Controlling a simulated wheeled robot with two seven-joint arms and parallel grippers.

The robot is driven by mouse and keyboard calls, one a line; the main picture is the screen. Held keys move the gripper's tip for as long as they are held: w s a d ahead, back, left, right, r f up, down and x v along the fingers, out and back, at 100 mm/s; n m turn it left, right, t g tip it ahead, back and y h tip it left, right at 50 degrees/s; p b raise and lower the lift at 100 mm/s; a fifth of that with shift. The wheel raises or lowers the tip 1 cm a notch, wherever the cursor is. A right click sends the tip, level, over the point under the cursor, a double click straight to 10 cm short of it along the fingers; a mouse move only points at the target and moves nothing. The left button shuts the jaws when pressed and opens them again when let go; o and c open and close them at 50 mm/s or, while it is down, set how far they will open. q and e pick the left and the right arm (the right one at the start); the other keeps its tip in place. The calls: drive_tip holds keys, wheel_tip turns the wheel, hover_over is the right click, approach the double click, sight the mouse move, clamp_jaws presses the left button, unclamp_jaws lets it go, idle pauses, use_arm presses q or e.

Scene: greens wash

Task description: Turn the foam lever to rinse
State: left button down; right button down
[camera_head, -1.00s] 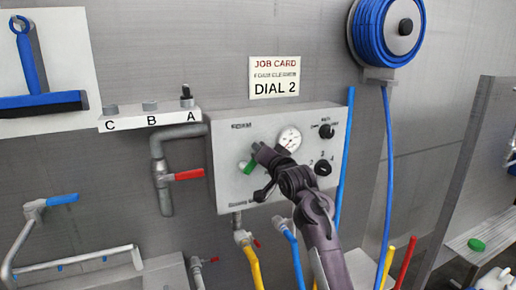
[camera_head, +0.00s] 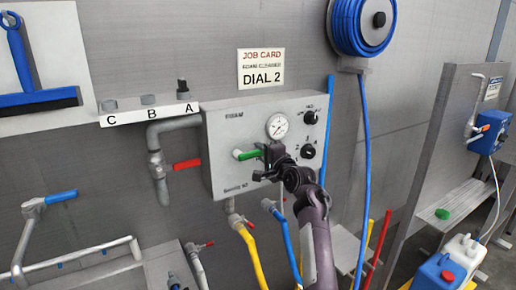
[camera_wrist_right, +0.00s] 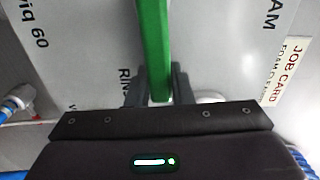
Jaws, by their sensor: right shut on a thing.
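The foam lever (camera_head: 249,154) is a green handle on the front of the grey control box (camera_head: 228,182). It points right, close to level, in the head view. My right gripper (camera_head: 262,152) is at the lever's free end. In the right wrist view the green lever (camera_wrist_right: 154,45) runs down between the two dark fingers of the gripper (camera_wrist_right: 159,85), which are shut on it. Part of the lettering "RIN" shows beside the left finger; the rest is hidden. My left gripper is not in view.
A gauge (camera_head: 278,126) and two black dials (camera_head: 308,151) sit on the box right of the lever. A red-handled valve (camera_head: 186,164) is on the pipe to the left. Yellow (camera_head: 252,258) and blue (camera_head: 287,240) hoses hang below. A job card (camera_head: 261,68) reads DIAL 2.

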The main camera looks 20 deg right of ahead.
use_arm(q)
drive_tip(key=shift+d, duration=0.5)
use_arm(e)
drive_tip(key=shift+f+m, duration=0.3)
drive_tip(key=shift+m, duration=0.1)
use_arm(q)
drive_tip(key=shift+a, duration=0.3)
use_arm(e)
drive_tip(key=c, duration=1.3)
unclamp_jaws()
use_arm(q)
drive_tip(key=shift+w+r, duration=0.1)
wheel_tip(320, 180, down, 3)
drive_tip(key=b, duration=0.2)
drive_tip(key=shift+b, duration=0.4)
use_arm(e)
drive_tip(key=s, duration=0.2)
drive_tip(key=s+d, duration=0.1)
drive_tip(key=s, duration=0.4)
drive_tip(key=shift+s+d, duration=0.25)
drive_tip(key=shift+s, duration=0.1)
